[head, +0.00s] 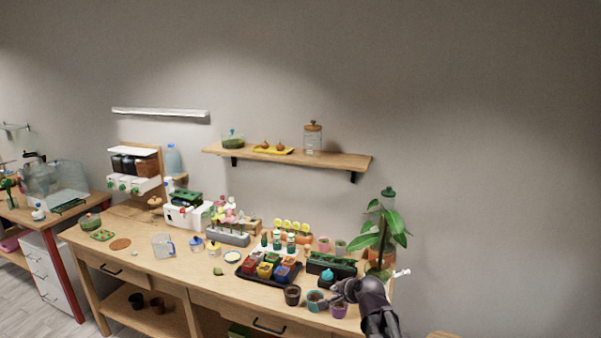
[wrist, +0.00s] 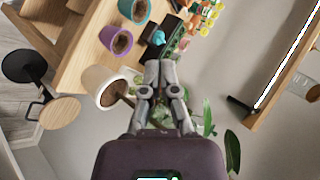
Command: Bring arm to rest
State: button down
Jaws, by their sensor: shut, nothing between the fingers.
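My gripper (head: 343,291) is at the right end of the wooden bench (head: 138,255), above the small pots and in front of the leafy plant (head: 383,233). In the wrist view my gripper (wrist: 158,68) is shut, with its fingertips together and nothing held. A white pot with soil (wrist: 103,92) is just left of the fingers in that view; I cannot tell how far below it lies.
Close by are a teal pot (head: 316,301), a purple pot (head: 338,309) and a black tray of coloured pots (head: 268,268). A wall shelf (head: 290,156) hangs above. A round stool (wrist: 60,112) stands beside the bench. The wall area at right is clear.

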jog(key=s+d+f+n+g+h, duration=0.1)
jog(key=s+d+f+n+g, duration=0.1)
jog(key=s, duration=0.4)
jog(key=s+d+f+n+g+h+b, duration=0.1)
jog(key=s+d+f+n+g+h, duration=0.1)
jog(key=s+f+n+g, duration=0.2)
jog(key=s+d+f+n+g+h+b, duration=0.1)
jog(key=s+n, duration=0.4)
jog(key=s, duration=0.5)
notch_tip(320, 180, down, 3)
jog(key=shift+d+r+g, duration=0.1)
jog(key=shift+d+g, duration=0.6)
jog(key=shift+g, duration=0.4)
jog(key=shift+s, duration=0.1)
